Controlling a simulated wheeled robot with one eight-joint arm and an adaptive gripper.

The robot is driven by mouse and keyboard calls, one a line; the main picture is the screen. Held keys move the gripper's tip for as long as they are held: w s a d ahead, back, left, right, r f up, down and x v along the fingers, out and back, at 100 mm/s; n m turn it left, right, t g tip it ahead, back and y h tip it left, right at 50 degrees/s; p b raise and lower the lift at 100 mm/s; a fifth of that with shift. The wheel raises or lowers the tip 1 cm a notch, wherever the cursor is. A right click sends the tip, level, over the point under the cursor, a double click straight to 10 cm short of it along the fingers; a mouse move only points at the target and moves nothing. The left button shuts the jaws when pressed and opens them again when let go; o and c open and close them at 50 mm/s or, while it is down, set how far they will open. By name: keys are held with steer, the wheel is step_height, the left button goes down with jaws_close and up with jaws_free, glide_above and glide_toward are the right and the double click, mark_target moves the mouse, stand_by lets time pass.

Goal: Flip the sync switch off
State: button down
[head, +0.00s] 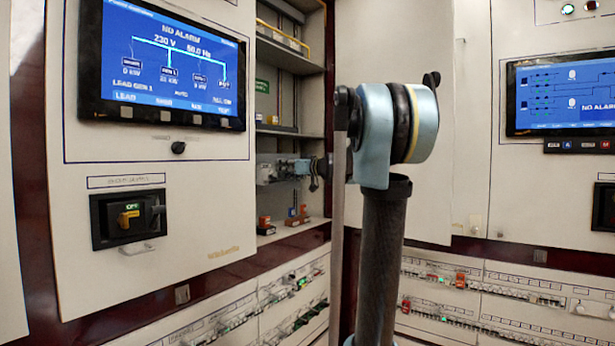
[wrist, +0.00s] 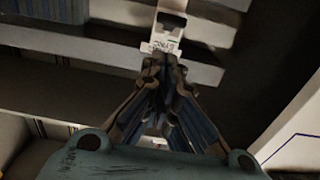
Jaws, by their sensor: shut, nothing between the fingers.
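In the wrist view a small white switch unit (wrist: 168,30) shows at the top centre. It has a dark window and a small printed label that seems to read SYNC, though it is blurred. My gripper (wrist: 164,62) is shut and empty, with its fingertips just below the label in the picture. I cannot tell whether they touch the unit. The lever's position is not clear. In the head view I cannot make out the switch or the gripper's fingertips for certain; my arm stands in front of the open cabinet.
The open cabinet bay (head: 290,130) has shelves and small devices. A panel with a blue screen (head: 170,60) and a yellow-handled breaker (head: 130,215) is at left. Another screen (head: 565,95) is at right. Breaker rows (head: 470,285) run low. Pale rails (wrist: 110,50) cross the wrist view.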

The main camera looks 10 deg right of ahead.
steer(key=f+v, duration=0.2)
steer(key=v, duration=0.8)
steer(key=f+v, duration=0.2)
steer(key=v, duration=0.8)
steer(key=shift+s, duration=0.1)
